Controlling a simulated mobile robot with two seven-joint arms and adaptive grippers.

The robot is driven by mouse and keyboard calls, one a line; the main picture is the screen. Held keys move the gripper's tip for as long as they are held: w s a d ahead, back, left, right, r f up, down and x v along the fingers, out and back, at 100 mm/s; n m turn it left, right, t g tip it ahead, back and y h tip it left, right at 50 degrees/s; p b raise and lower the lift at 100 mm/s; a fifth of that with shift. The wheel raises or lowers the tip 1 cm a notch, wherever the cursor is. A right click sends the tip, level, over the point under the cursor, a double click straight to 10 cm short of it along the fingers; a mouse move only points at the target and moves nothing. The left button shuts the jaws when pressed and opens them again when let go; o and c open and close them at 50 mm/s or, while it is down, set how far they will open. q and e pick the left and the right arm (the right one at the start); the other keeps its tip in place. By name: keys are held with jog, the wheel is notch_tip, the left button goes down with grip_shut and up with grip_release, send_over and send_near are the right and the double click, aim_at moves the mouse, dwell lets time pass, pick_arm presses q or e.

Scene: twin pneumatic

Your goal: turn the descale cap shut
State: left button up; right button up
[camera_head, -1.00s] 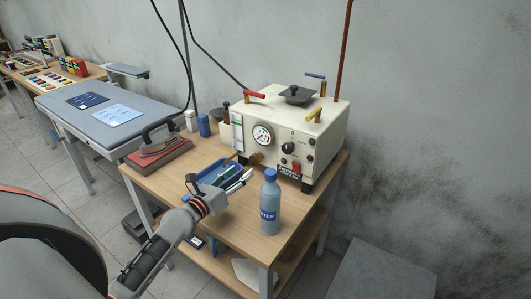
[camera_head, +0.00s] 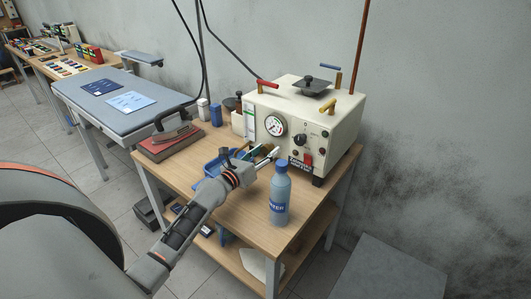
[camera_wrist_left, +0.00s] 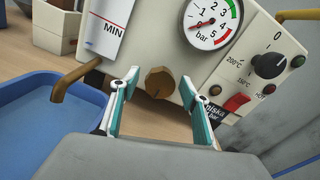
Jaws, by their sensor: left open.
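The descale cap is most likely the round brass knob (camera_wrist_left: 160,82) low on the front of the cream boiler (camera_head: 292,122). It has a dark mark on its face. In the wrist view it shows between the tips of my open left gripper (camera_wrist_left: 161,84), with a finger on each side. I see no finger touching it, and its exact distance is hard to tell. In the head view my left gripper (camera_head: 267,157) reaches to the boiler's lower front and hides the cap. My right gripper is not in view.
A blue-capped water bottle (camera_head: 280,195) stands right of my left gripper. A blue tray (camera_wrist_left: 50,110) and a brass spout (camera_wrist_left: 75,80) are to the left in the wrist view. A red switch (camera_wrist_left: 237,102) and a black dial (camera_wrist_left: 269,65) are to the right.

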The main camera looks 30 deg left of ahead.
pick_arm(q)
jog(key=c, duration=1.1)
jog(key=shift+m, duration=0.3)
